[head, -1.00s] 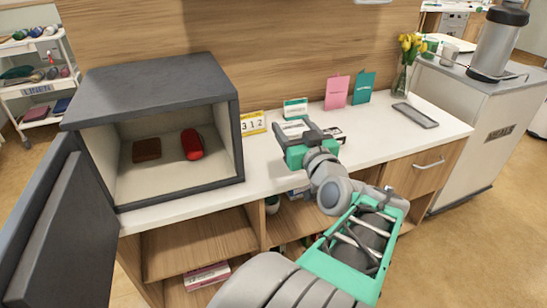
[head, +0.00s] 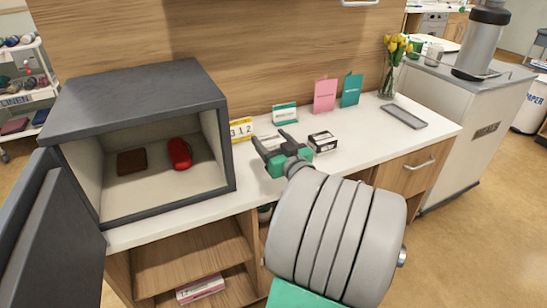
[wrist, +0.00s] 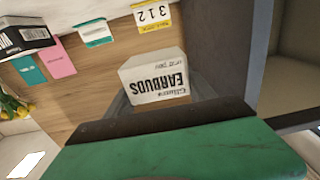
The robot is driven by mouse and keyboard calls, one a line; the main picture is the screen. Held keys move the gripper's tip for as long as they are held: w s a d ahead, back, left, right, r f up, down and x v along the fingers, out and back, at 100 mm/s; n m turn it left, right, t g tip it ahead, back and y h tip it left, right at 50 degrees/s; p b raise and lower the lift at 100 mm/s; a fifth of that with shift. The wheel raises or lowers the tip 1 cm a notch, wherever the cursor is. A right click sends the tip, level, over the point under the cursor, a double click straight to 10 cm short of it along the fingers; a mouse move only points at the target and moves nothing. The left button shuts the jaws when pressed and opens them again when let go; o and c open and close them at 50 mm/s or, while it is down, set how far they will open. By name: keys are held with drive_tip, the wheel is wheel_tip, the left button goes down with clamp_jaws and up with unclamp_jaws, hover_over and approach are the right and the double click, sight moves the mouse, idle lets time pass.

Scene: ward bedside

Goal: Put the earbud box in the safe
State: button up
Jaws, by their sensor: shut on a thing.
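The white earbud box (wrist: 157,82), with upside-down "EARBUDS" lettering, is held between the fingers of my gripper in the wrist view. In the head view my gripper (head: 271,140) is over the white counter, just right of the safe, and its fingers partly hide the box (head: 268,144). The dark grey safe (head: 140,88) stands on the counter at the left, with its door (head: 62,235) swung open to the left. Inside lie a brown wallet-like item (head: 131,162) and a red case (head: 179,154), with bare floor around them.
A black-and-white box (head: 322,141) sits on the counter (head: 375,137) right of my gripper. Behind are a yellow calendar (head: 241,129), a green-white card (head: 285,114), pink (head: 325,95) and teal (head: 351,89) cards. A grey tray (head: 404,116) and tulips (head: 396,48) are further right.

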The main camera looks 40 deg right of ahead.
drive_tip(key=w+d+f, duration=0.1)
drive_tip(key=f, duration=0.1)
drive_tip(key=w+d+f, duration=0.1)
drive_tip(key=w+d+f+b, duration=0.1)
drive_tip(key=w+d+f, duration=0.1)
drive_tip(key=shift+d+f, duration=0.1)
drive_tip(key=shift+f, duration=0.25)
drive_tip(key=f, duration=0.1)
drive_tip(key=f+b, duration=0.1)
drive_tip(key=d+f, duration=0.1)
drive_tip(key=f, duration=0.1)
drive_tip(key=shift+w+b, duration=0.3)
drive_tip(key=shift+b, duration=0.1)
drive_tip(key=shift+a+r, duration=0.1)
drive_tip(key=shift+r, duration=0.05)
drive_tip(key=shift+f, duration=0.25)
drive_tip(key=o, duration=1.4)
drive_tip(key=shift+r+p, duration=0.25)
drive_tip(key=shift+p, duration=0.25)
